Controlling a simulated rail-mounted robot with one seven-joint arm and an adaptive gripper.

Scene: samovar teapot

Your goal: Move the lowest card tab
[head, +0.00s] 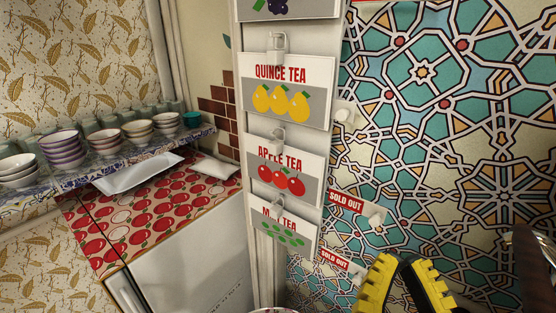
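The lowest card, a white tea card (284,233) with green leaves and partly hidden lettering, hangs on the white post below the apple tea card (284,170). Its red "SOLD OUT" tab (334,260) sticks out to the right and has a white knob (358,276) at its end. My gripper (405,278), with yellow ridged fingers, is at the bottom edge, just right of this knob. The fingers are apart and nothing shows between them. I cannot tell whether the left finger touches the knob.
A higher "SOLD OUT" tab (346,202) with a knob sticks out beside the apple tea card. The quince tea card (286,92) hangs above, with a knob (345,112) at its right. A patterned tile wall (450,130) lies behind. Bowls stand on the left shelf (75,178).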

